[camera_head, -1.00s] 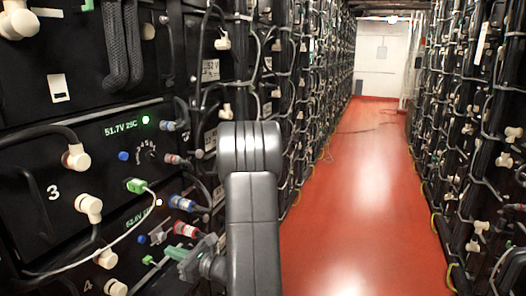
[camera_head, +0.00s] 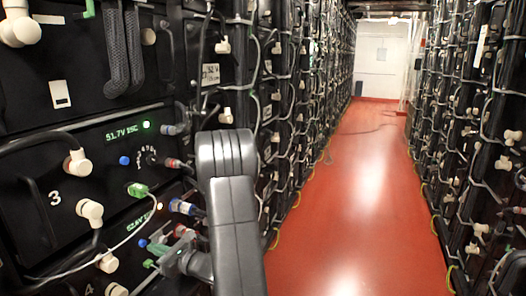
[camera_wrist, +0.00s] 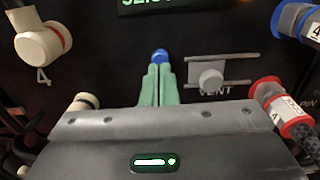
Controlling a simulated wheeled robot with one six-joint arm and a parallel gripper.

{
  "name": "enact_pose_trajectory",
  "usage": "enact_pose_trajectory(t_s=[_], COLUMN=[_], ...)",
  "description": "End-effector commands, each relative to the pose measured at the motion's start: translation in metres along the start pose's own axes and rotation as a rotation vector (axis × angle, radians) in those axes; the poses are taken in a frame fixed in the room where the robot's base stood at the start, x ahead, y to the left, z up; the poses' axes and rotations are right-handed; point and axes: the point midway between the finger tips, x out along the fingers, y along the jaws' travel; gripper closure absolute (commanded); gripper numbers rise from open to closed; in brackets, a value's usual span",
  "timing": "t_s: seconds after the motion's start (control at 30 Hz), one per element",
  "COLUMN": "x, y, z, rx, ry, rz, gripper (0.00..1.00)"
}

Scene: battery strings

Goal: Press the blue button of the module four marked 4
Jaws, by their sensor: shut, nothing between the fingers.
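Module four (camera_wrist: 102,58) is a black panel with a white 4 beside a cream connector at left in the wrist view. Its blue button (camera_wrist: 159,55) is a small blue dome just beyond the green fingertips of my gripper (camera_wrist: 157,68). The fingertips are together with nothing between them and point at the button, overlapping its lower edge; I cannot tell whether they touch it. In the head view, the blue button (camera_head: 142,243) shows low on the left, close by my gripper (camera_head: 151,256).
A grey VENT fitting (camera_wrist: 211,80) is right of the button. A red connector (camera_wrist: 268,90) and blue connector (camera_wrist: 290,18) are farther right. Module three (camera_head: 70,176), with its own blue button (camera_head: 124,160), is above.

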Motion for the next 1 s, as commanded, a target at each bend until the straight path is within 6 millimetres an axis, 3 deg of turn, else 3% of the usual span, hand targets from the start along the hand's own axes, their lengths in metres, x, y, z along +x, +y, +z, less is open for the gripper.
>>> enact_pose_trajectory(t_s=[1.0], x=[0.017], y=[0.000], z=[0.000], rx=[0.000], ry=[0.001], rz=[0.001], gripper=[1.00])
